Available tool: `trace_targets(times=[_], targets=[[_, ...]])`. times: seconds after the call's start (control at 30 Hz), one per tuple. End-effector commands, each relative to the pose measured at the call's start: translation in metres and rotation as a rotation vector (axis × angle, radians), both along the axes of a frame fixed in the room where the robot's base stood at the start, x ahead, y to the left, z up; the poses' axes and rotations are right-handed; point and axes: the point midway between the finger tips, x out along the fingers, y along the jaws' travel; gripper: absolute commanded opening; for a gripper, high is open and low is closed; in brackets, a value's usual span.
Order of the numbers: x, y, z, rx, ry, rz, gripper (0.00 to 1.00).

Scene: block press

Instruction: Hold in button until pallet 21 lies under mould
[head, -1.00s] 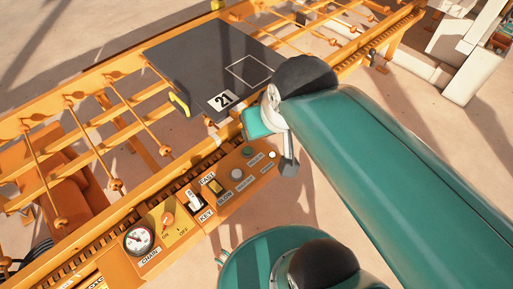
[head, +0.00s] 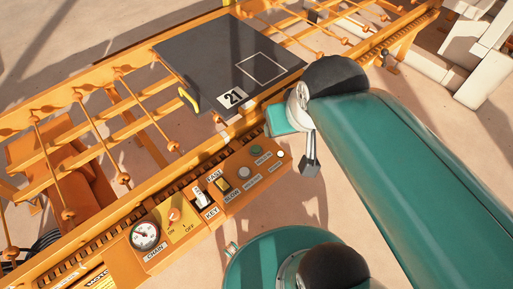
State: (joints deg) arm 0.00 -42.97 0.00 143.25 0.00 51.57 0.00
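Pallet 21 (head: 202,62) is a dark flat plate with a white "21" label and a white outlined square. It lies on the orange roller conveyor (head: 103,107). I cannot identify a mould. The orange control panel (head: 265,182) is below the pallet in the picture. It carries a green button (head: 256,150), a grey-white button (head: 244,172) and a small white one (head: 281,153); their labels are too small to read surely. My gripper (head: 311,166) shows as a grey tip just right of the panel's end, apart from the buttons. Its finger gap cannot be made out.
A white structure (head: 485,58) stands at the upper right. Bare floor lies right of the panel.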

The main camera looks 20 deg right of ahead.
Motion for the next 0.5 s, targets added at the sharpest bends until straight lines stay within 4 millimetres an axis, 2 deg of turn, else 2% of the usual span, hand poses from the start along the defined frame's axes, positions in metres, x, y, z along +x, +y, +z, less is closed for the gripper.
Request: trace_targets(times=[0.03,0.3,0.5], targets=[[0.0,0.0,0.0,0.0,0.0,0.0,0.55],[0.0,0.0,0.0,0.0,0.0,0.0,0.02],[0.0,0.0,0.0,0.0,0.0,0.0,0.0]])
